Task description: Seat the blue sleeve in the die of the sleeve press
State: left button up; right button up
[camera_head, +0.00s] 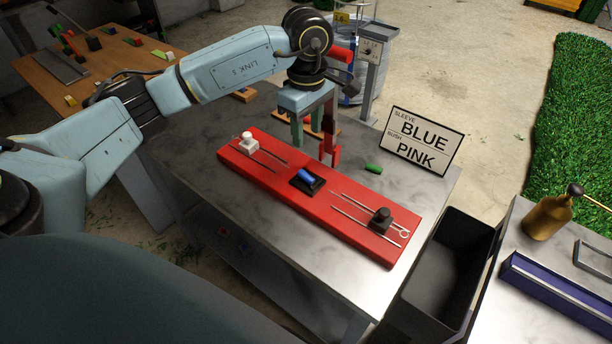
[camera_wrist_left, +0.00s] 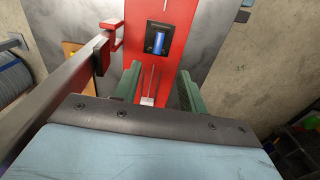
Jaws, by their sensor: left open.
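The blue sleeve (camera_head: 306,175) lies in the black die block (camera_head: 316,188) at the middle of the long red base (camera_head: 345,231). In the left wrist view the blue sleeve (camera_wrist_left: 158,43) lies lengthwise inside the black die (camera_wrist_left: 151,30); I cannot tell how deep it sits. My left gripper (camera_head: 307,134) is open and empty above the base, behind the die, apart from the sleeve. Its green fingers (camera_wrist_left: 158,88) straddle the base's near part in the wrist view. A red upright (camera_head: 333,158) stands behind the die. My right gripper is out of view.
A green sleeve (camera_head: 373,169) lies on the grey table. A sign (camera_head: 422,141) reads sleeve blue, bush pink. A black bin (camera_head: 437,270) stands at the right.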

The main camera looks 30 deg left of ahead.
pick_arm(q)
send_over(306, 175)
notch_tip(306, 175, down, 8)
jog(key=shift+s+d+r+p, duration=0.1)
jog(key=shift+d+p, duration=0.05)
jog(key=shift+p, duration=0.15)
jog(key=shift+f+p, duration=0.55)
jog(key=shift+f, duration=2.2)
jog(key=shift+a, duration=0.2)
grip_shut()
